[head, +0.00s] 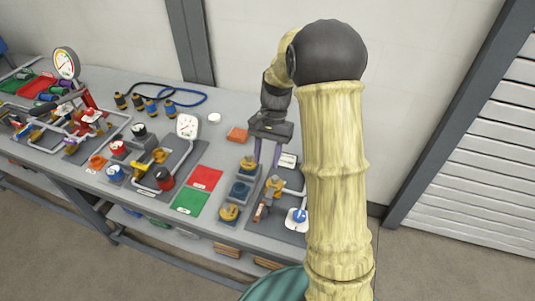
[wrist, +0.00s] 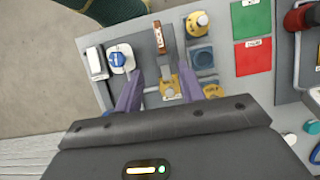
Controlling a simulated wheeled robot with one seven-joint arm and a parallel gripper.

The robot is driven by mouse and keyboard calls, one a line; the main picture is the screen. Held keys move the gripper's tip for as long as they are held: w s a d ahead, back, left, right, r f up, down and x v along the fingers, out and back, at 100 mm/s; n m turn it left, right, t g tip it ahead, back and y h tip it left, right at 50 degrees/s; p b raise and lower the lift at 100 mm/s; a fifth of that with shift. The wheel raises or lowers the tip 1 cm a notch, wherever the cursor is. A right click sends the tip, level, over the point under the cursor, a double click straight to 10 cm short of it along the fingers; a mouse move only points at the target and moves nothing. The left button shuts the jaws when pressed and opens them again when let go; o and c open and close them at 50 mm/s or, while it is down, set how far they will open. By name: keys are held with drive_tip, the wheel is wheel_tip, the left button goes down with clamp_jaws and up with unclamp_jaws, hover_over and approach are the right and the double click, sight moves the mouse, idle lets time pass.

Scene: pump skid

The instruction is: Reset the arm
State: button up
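My arm (head: 335,150) rises at the right of the head view, its pale yellow links bent over at a dark round joint. My gripper (head: 265,167) points down over the right end of the grey workbench (head: 230,235). In the wrist view my gripper (wrist: 160,68) has its two purple fingers spread apart, with nothing seen held between them. A yellow fitting (wrist: 169,86) on a panel shows between the fingers. Whether the fingertips touch anything cannot be told. My arm hides part of the bench's right end.
Below my gripper are yellow and blue fittings, a blue-knobbed valve (head: 299,216) and a lever with a brown grip (wrist: 160,38). Red (head: 205,178) and green (head: 190,201) mats lie to the left. Gauges and piping stand further left. A wall is behind the bench.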

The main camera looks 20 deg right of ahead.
drive_tip(key=shift+w+d+r, duration=0.1)
drive_tip(key=shift+r, duration=0.25)
idle(0.3)
drive_tip(key=s+a+n+t+h, duration=0.1)
drive_tip(key=s+n+t, duration=0.5)
drive_tip(key=s, duration=0.7)
drive_tip(key=shift+s+a+n+h, duration=0.25)
drive_tip(key=shift+s+n+h, duration=0.15)
drive_tip(key=shift+n+h, duration=0.35)
